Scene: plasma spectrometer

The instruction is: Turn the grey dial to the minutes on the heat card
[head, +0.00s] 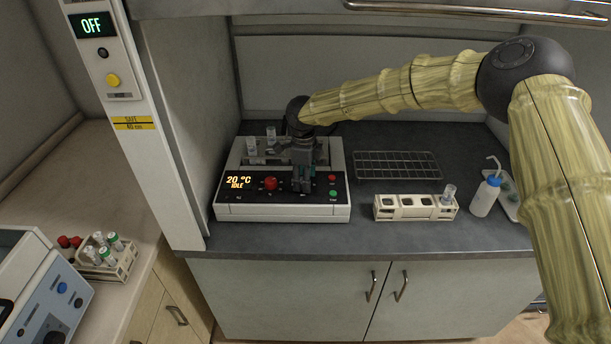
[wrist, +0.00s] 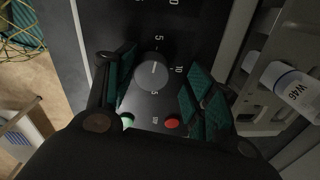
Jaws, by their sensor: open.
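The grey dial (wrist: 152,72) is on the dark panel of the heating unit (head: 283,212), with white numbers around it, including 5 and 10. A short pale line on the dial points roughly toward the upper 5. My gripper (wrist: 161,74) is open, with one green-padded finger on each side of the dial and visible gaps between. In the head view my gripper (head: 303,184) points down over the right part of the panel and hides the dial. The unit's display reads 20 °C IDLE (head: 238,182). I cannot make out a heat card.
A red knob (head: 270,183) is left of my gripper; a red button (head: 332,178) and a green button (head: 333,193) are to its right. Vials (head: 251,147) stand in the unit. A cream rack (head: 415,213), wire rack (head: 398,157) and wash bottle (head: 486,196) are further right.

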